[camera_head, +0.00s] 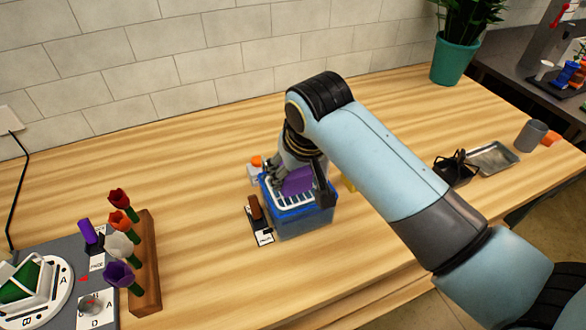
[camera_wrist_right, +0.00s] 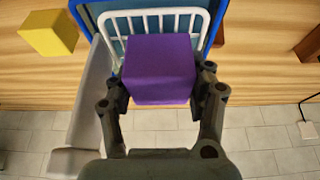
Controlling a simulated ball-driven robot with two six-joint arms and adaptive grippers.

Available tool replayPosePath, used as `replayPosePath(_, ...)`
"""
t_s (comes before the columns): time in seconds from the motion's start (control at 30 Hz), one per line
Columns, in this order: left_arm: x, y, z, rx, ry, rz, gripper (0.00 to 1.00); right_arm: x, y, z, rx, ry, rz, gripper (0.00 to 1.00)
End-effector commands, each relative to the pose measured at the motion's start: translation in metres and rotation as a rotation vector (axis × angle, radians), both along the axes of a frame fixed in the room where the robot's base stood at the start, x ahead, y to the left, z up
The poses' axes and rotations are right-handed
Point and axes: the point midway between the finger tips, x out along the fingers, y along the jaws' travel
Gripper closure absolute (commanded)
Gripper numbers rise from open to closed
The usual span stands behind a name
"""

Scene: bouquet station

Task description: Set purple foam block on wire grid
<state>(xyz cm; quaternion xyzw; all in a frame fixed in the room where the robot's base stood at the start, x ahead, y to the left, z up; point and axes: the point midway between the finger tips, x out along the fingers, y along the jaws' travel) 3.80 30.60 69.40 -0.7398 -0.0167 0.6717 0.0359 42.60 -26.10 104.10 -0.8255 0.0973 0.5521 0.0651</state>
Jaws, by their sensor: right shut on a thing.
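My right gripper (camera_head: 303,178) reaches down over a blue bin and is shut on the purple foam block (camera_head: 297,181). In the right wrist view the block (camera_wrist_right: 160,68) sits between the two fingers of the gripper (camera_wrist_right: 161,85). The white wire grid (camera_head: 283,203) lies across the top of the blue bin (camera_head: 305,222). In the wrist view the grid (camera_wrist_right: 117,24) shows behind the block, which covers part of it. I cannot tell whether the block touches the grid. My left gripper is not in view.
A yellow block (camera_wrist_right: 49,33) lies beside the bin. A small card with a brown piece (camera_head: 255,208) is left of the bin. A wooden flower rack (camera_head: 147,265) stands further left, beside a grey station. A black basket (camera_head: 455,172) and metal tray (camera_head: 493,158) are at right.

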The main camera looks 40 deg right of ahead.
Motion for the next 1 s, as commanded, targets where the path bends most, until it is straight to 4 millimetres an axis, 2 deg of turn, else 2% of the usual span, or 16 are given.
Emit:
replayPosePath(0.43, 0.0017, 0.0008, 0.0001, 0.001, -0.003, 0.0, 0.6, -0.0001, -0.0003, -0.0011, 0.0, 0.0, 0.0, 0.58)
replayPosePath(0.47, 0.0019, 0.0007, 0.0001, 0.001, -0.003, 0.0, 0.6, -0.0001, -0.0003, -0.0011, 0.0, 0.0, 0.0, 0.44)
replayPosePath(0.67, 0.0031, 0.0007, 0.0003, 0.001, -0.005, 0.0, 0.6, -0.0001, -0.0003, -0.0011, 0.0, 0.0, 0.0, 0.19)
replayPosePath(0.83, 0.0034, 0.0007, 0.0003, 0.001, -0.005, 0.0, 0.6, 0.0, -0.0004, -0.001, -0.001, 0.0, 0.0, 0.19)
replayPosePath(1.0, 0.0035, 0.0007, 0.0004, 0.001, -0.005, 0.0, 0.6, 0.0, -0.0007, -0.001, -0.001, 0.0, 0.0, 0.01)
